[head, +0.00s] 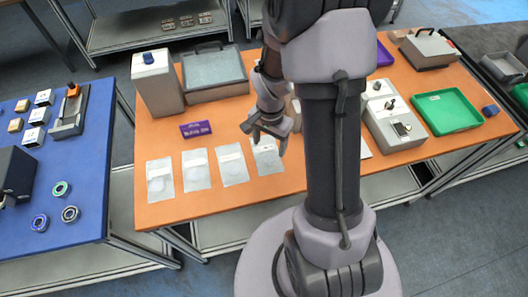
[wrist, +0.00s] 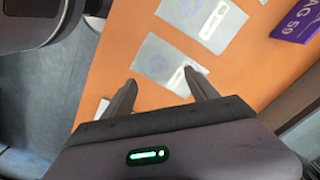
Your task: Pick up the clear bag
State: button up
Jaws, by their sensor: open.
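Several flat clear bags with white labels lie in a row on the orange table: the far-left bag (head: 160,181), a second (head: 196,170), a third (head: 231,165) and a fourth (head: 266,158). My gripper (head: 264,136) hangs near the fourth bag, its jaws open and empty. In the wrist view my two fingers (wrist: 161,78) point toward one clear bag (wrist: 160,58), with its white label near the right fingertip. Another bag (wrist: 190,14) lies beyond it. A further bag is partly hidden by the left finger. I cannot tell the exact height above the table.
A green tray (head: 447,111) and grey devices (head: 391,115) are at the right. A blue table (head: 88,185) is at the left.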

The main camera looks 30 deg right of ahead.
aim_at(270, 157)
notch_tip(270, 157, down, 7)
jog(key=shift+s+b, duration=0.1)
jog(key=shift+b, duration=0.75)
jog(key=shift+r, duration=0.1)
jog(key=shift+c, duration=0.2)
grip_shut()
